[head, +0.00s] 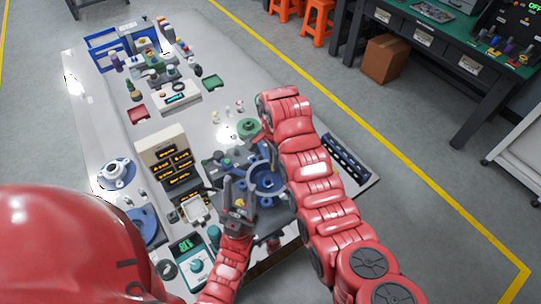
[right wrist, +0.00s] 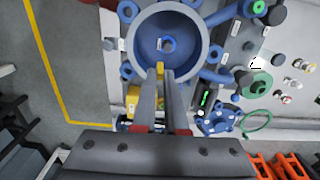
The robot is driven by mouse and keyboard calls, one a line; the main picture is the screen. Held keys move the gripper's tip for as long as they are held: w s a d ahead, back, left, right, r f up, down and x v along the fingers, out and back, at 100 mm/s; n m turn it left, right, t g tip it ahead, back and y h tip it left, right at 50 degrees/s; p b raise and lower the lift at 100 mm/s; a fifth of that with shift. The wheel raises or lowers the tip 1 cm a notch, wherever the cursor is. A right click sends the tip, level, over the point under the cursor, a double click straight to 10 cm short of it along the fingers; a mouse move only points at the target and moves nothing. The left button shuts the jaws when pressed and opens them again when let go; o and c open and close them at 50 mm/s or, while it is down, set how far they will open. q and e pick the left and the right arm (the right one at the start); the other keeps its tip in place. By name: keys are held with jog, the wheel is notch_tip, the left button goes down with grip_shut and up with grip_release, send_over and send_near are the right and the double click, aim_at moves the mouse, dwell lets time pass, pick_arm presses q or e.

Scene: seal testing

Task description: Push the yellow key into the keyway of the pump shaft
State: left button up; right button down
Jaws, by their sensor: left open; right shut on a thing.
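The yellow key (right wrist: 160,68) is at the tips of my right gripper (right wrist: 160,76), which is shut on it. The blue pump shaft (right wrist: 168,44) stands in the middle of the round blue-grey pump housing (right wrist: 138,22). The key is near the housing's lower inner edge, apart from the shaft in the picture. The keyway is too small to make out. In the head view the blue pump (head: 267,186) is partly behind my right arm, and the key cannot be made out. My left gripper (head: 240,190) is open, just left of the pump.
A box with orange-lit displays (head: 170,160) stands left of the pump. A green round part (head: 248,127) is behind it, and a dark rack (head: 345,158) lies to the right. A white flanged part (head: 116,173) stands at the left edge. A yellow block (right wrist: 132,97) is beside my right fingers.

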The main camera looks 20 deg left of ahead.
jog(key=shift+s+a+f+b, duration=0.15)
jog(key=shift+s+f+b, duration=0.05)
jog(key=shift+f, duration=0.9)
jog(key=shift+s+a+f+b, duration=0.15)
jog(key=shift+f, duration=0.95)
jog(key=shift+s, duration=0.1)
jog(key=shift+a+b, duration=0.1)
jog(key=shift+b, duration=0.4)
jog(key=shift+f, duration=0.1)
jog(key=shift+f+b, duration=0.6)
jog(key=shift+f, duration=0.05)
jog(key=shift+f+b, duration=0.95)
jog(key=shift+f, duration=0.05)
dwell(1.0)
jog(key=c, duration=0.9)
grip_release()
